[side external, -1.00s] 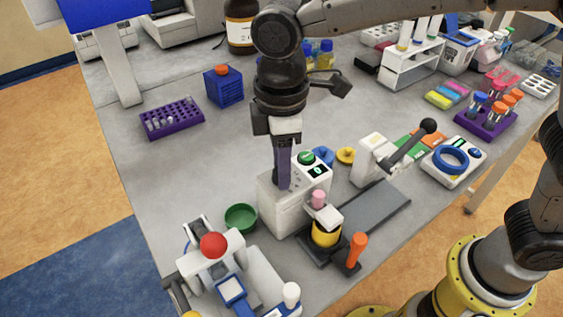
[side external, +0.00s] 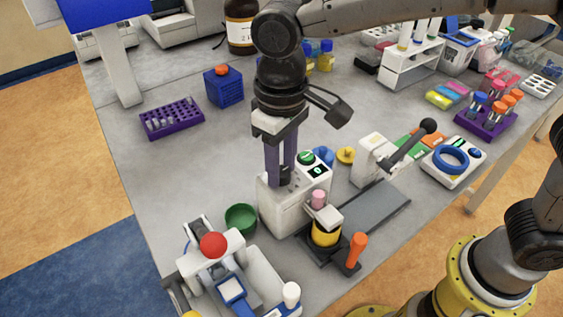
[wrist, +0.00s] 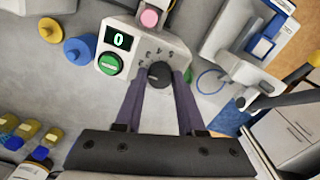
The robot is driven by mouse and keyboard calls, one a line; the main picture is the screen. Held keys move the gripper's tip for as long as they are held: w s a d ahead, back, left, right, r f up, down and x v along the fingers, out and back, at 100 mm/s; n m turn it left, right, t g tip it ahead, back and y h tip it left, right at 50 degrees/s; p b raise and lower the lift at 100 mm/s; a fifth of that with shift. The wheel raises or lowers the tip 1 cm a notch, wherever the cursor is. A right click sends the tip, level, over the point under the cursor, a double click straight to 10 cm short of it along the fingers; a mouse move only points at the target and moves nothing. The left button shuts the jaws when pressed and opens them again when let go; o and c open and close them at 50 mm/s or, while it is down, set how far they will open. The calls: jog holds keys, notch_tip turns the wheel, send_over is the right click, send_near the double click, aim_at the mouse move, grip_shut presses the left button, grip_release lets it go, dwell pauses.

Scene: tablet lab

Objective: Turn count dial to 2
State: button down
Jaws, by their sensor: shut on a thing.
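The count dial (wrist: 160,73) is a black knob on the face of a white device, with small numbers printed around it in the wrist view. My gripper (wrist: 158,80) is shut on the dial, one purple finger on each side. In the side external view my gripper (side external: 281,181) reaches straight down onto the top of the white device (side external: 284,212), and the fingers partly hide the dial there. The device's display (wrist: 118,38) reads 0, beside a green button (wrist: 110,64). I cannot tell which number the dial points to.
A green bowl (side external: 240,218) stands just left of the device. A yellow-banded jar (side external: 326,233), an orange-handled lever (side external: 357,248) and a press with a red ball (side external: 213,245) stand nearby. A white lever device (side external: 370,160) is at right.

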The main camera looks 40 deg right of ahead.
aim_at(282, 171)
jog(key=shift+m, duration=0.9)
jog(key=shift+r, duration=0.1)
jog(key=c, duration=0.5)
grip_release()
notch_tip(282, 171, up, 14)
